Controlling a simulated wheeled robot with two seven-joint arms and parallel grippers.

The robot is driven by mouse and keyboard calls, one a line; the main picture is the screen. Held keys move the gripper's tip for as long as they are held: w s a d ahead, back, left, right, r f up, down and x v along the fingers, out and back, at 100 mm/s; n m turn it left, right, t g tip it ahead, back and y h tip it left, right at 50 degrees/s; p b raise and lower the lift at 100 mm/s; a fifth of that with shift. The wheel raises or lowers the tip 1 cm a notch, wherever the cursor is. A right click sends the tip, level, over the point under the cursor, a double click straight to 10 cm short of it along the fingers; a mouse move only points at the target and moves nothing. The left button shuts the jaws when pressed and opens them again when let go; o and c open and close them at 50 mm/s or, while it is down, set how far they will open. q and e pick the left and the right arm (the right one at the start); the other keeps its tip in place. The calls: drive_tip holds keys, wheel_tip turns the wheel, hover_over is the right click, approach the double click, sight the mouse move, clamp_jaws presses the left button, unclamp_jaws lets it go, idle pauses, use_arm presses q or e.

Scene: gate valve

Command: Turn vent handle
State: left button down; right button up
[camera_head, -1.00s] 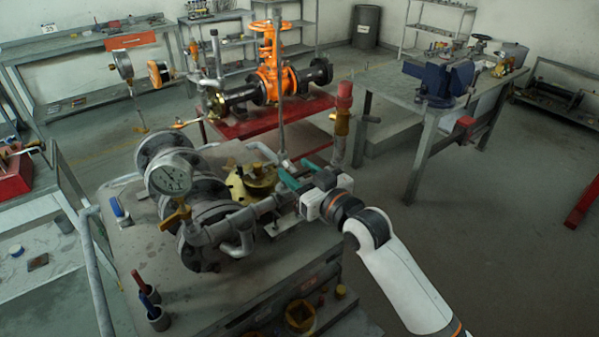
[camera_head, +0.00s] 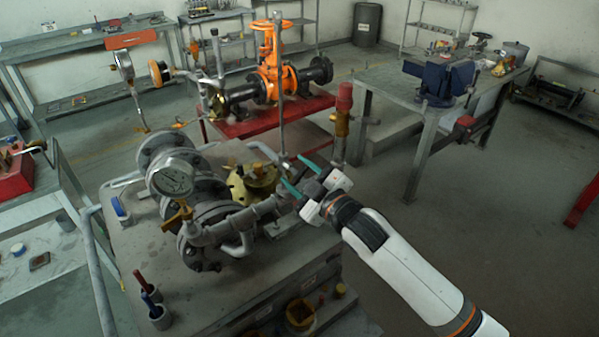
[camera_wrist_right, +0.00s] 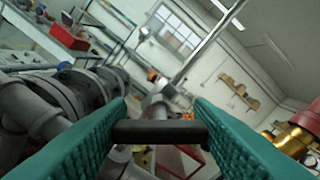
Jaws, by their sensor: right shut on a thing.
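The vent handle (camera_wrist_right: 160,132) is a short dark bar in the right wrist view. It spans the gap between the two green ribbed fingers of my right gripper (camera_wrist_right: 158,133), which is shut on it. In the head view my right gripper (camera_head: 299,176) reaches in from the lower right to the right end of the grey pipe assembly (camera_head: 215,222). The handle is hard to make out there between the fingers. A tall thin grey rod (camera_head: 280,90) rises just behind the gripper. My left gripper is not in view.
A pressure gauge (camera_head: 173,178) stands on the pipe assembly. A brass valve with a red top (camera_head: 343,115) stands close right of the gripper. An orange gate valve (camera_head: 271,75) sits on a red stand behind. A vise bench (camera_head: 385,90) stands at right; floor between is clear.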

drive_tip(key=n+p, duration=0.1)
drive_tip(key=n, duration=0.3)
drive_tip(key=shift+n, duration=0.3)
drive_tip(key=n, duration=0.4)
drive_tip(key=shift+f+p, duration=0.1)
drive_tip(key=shift+p, duration=0.25)
drive_tip(key=shift+c, duration=0.2)
drive_tip(key=shift+n, duration=0.3)
drive_tip(key=o, duration=1)
drive_tip(key=shift+a, duration=0.1)
drive_tip(key=shift+s, duration=0.1)
drive_tip(key=shift+s+d+f, duration=0.1)
drive_tip(key=shift+s+d, duration=0.15)
drive_tip(key=shift+d, duration=0.05)
drive_tip(key=b+v, duration=0.3)
drive_tip(key=v, duration=0.8)
